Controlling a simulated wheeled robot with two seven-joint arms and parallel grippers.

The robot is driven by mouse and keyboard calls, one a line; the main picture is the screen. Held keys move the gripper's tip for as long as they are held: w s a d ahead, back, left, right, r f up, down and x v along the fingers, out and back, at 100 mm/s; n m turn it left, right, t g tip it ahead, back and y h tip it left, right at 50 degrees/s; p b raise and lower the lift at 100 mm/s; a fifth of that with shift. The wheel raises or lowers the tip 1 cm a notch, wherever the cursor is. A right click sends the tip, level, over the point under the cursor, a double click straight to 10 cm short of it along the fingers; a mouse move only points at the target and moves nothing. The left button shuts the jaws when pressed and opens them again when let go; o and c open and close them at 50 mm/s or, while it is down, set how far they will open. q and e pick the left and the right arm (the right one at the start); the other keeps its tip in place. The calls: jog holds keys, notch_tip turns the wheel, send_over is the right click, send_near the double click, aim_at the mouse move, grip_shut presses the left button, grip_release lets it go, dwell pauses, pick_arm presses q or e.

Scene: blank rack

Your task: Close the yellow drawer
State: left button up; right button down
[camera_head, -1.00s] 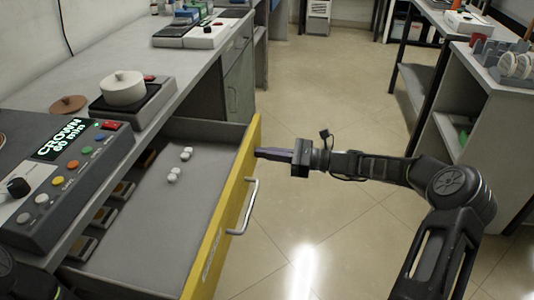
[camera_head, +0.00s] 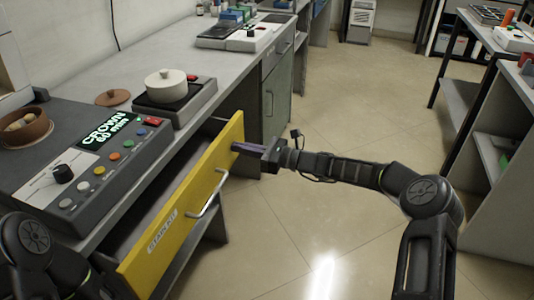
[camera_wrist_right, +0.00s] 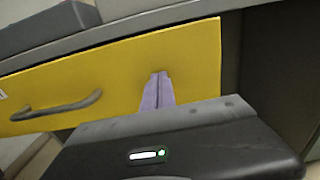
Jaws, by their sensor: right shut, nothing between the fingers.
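On the counter stand a control panel (camera_head: 98,165) with coloured buttons, a white pot (camera_head: 166,85) on a dark burner, a brown lid (camera_head: 113,97) and a brown pot (camera_head: 22,128). Open floor (camera_head: 330,130) lies right of the drawer. A shelf unit (camera_head: 500,185) stands at the right.

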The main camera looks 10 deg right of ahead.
jog(key=b+x, duration=0.1)
jog(key=x, duration=0.9)
pick_arm(q)
jog(key=shift+f, duration=0.65)
pick_arm(e)
jog(key=shift+w+a+r, duration=0.1)
jog(key=shift+a, duration=0.05)
jog(key=shift+r, duration=0.1)
